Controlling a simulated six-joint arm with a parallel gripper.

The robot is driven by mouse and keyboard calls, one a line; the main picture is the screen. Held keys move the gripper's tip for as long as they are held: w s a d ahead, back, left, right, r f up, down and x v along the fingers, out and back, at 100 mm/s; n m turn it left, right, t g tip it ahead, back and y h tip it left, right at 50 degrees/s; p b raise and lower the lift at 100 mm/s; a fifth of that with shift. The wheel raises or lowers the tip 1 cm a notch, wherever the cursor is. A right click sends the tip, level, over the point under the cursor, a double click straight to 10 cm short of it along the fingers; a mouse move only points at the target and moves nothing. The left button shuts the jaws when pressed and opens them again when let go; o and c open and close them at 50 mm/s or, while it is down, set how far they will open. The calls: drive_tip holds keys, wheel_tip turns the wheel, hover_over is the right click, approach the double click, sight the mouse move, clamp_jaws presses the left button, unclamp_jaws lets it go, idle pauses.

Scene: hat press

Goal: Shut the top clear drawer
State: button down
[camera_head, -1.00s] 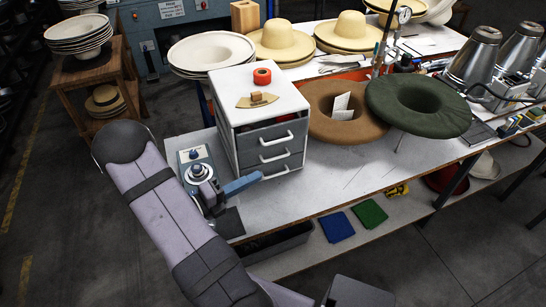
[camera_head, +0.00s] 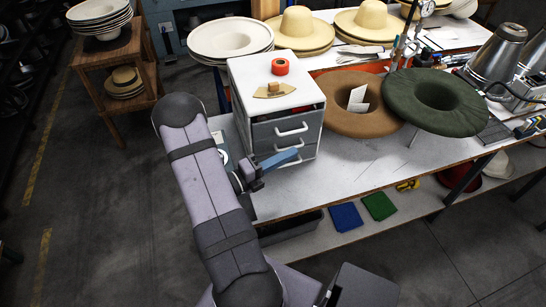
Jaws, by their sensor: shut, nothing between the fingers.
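The white cabinet (camera_head: 240,95) stands on the workbench with stacked grey-fronted drawers facing the front right. The top drawer (camera_head: 275,130) has a pale handle, and a dark gap shows between its front and the cabinet top. It appears to stand out a little; how far is hard to tell. My gripper (camera_head: 296,154) is shut and empty, with its blue fingers pointing right. It is in front of the cabinet, below the top handle and across the lower drawer fronts. I cannot tell whether it touches them. My arm hides the bench to the left.
On the cabinet top are a red tape roll (camera_head: 280,66) and a small wooden tool (camera_head: 274,90). A brown hat form (camera_head: 340,115) and a green one (camera_head: 437,100) lie close on the right. The bench (camera_head: 350,175) is clear in front of them.

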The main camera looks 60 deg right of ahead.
drive_tip(key=shift+w+d+r+p, duration=0.15)
drive_tip(key=shift+w+d+p, duration=0.25)
drive_tip(key=shift+d, duration=0.35)
drive_tip(key=shift+w+d+r+p, duration=0.1)
drive_tip(key=shift+w+d+p, duration=0.15)
drive_tip(key=shift+d+p, duration=0.35)
drive_tip(key=shift+w+d+r+p, duration=0.15)
drive_tip(key=shift+w+d+p, duration=0.15)
drive_tip(key=shift+d, duration=0.55)
drive_tip(key=shift+w+d+r+b, duration=0.15)
drive_tip(key=shift+w+d+b, duration=0.55)
drive_tip(key=shift+b, duration=0.5)
drive_tip(key=shift+w, duration=0.1)
drive_tip(key=shift+a, duration=0.1)
